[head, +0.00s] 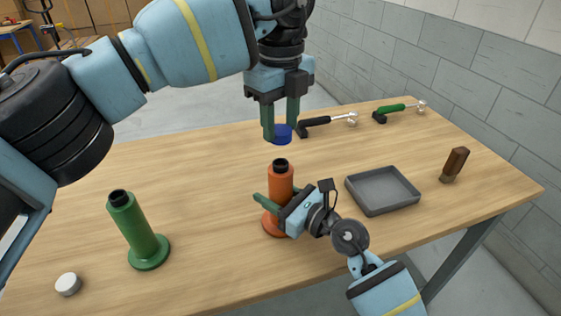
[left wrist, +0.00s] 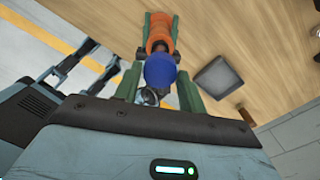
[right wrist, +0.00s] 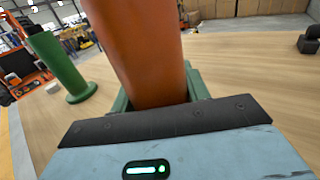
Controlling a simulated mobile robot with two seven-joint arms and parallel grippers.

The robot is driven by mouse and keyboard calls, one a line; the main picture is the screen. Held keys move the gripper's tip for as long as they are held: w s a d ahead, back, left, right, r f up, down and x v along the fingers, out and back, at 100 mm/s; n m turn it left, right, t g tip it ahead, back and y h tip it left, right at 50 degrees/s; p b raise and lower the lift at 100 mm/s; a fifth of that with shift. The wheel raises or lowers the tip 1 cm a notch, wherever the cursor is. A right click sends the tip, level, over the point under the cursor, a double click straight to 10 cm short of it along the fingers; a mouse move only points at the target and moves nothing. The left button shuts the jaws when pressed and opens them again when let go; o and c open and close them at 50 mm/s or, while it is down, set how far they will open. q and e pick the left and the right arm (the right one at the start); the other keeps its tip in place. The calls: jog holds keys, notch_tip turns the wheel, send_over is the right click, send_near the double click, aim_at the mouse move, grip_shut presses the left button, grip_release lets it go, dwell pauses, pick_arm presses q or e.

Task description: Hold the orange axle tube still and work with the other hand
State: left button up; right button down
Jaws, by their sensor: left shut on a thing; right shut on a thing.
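The orange axle tube (head: 281,182) stands upright on the table with a black threaded top. My right gripper (head: 268,200) is shut around its lower middle; the tube also fills the middle of the right wrist view (right wrist: 140,50). My left gripper (head: 281,128) is shut on a blue cap (head: 283,134) and holds it above the tube top, apart from it. The cap also shows between the fingers in the left wrist view (left wrist: 160,71), with the orange tube (left wrist: 158,32) beyond it. A green axle tube (head: 138,231) with a black top stands at the left.
A white cap (head: 68,284) lies at the front left. A grey tray (head: 383,190) sits right of the orange tube, apparently empty. Black-handled (head: 328,121) and green-handled (head: 398,110) tools lie at the back. The table's left middle is clear.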

pick_arm(q)
jog(key=o, duration=0.3)
jog(key=shift+c, duration=1.4)
pick_arm(e)
jog(key=c, duration=0.6)
grip_release()
jog(key=shift+c, duration=0.2)
jog(key=v, duration=1.2)
jog(key=shift+s, duration=0.1)
